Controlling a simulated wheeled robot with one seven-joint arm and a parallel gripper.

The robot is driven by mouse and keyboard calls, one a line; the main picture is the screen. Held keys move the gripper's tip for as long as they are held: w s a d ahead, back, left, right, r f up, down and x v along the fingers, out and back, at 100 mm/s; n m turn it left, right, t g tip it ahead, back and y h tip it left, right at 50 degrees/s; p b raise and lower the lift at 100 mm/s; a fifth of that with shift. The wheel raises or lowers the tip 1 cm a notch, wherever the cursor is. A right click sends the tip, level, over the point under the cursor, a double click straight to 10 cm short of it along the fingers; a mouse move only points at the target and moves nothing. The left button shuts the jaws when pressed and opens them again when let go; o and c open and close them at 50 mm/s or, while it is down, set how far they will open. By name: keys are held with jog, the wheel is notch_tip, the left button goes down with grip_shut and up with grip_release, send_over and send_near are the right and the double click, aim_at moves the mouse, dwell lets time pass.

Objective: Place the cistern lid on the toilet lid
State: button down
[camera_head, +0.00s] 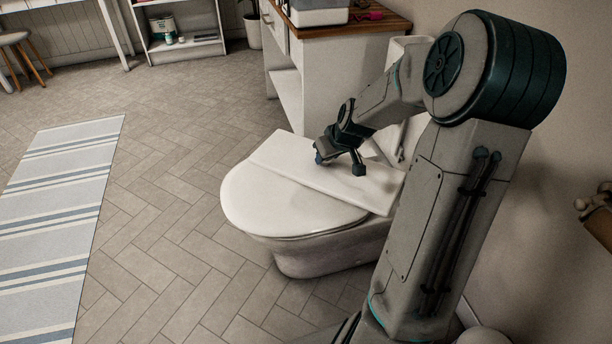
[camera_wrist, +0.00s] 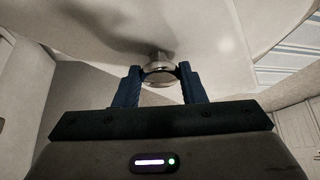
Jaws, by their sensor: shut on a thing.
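The cistern lid (camera_head: 312,168) is a flat white slab lying over the rear part of the closed toilet lid (camera_head: 270,205), in the head view. It lies crosswise, and its near right end reaches past the side of the toilet. Whether it rests fully on the toilet lid or hovers just above it, I cannot tell. My gripper (camera_head: 340,163) is above the slab. In the wrist view my gripper (camera_wrist: 158,85) has its two blue fingers on either side of a round metal knob (camera_wrist: 159,73), which stands out from a white surface. The cistern is largely hidden behind my arm.
A white cabinet with a wooden top (camera_head: 345,25) stands close behind the toilet. A striped rug (camera_head: 65,190) lies on the tiled floor at left. A paper roll holder (camera_head: 597,205) is on the right wall. Floor in front of the toilet is clear.

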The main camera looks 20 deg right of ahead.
aim_at(306, 161)
jog(key=w+a+f+b, duration=0.1)
jog(key=w+a+f, duration=0.1)
jog(key=w+a+f+b, duration=0.2)
jog(key=a, duration=0.1)
jog(key=shift+d+f+b, duration=0.1)
jog(key=shift+f+b, duration=1)
jog(key=shift+f, duration=0.75)
jog(key=shift+f, duration=0.1)
jog(key=c, duration=0.9)
grip_release()
jog(key=shift+f, duration=0.1)
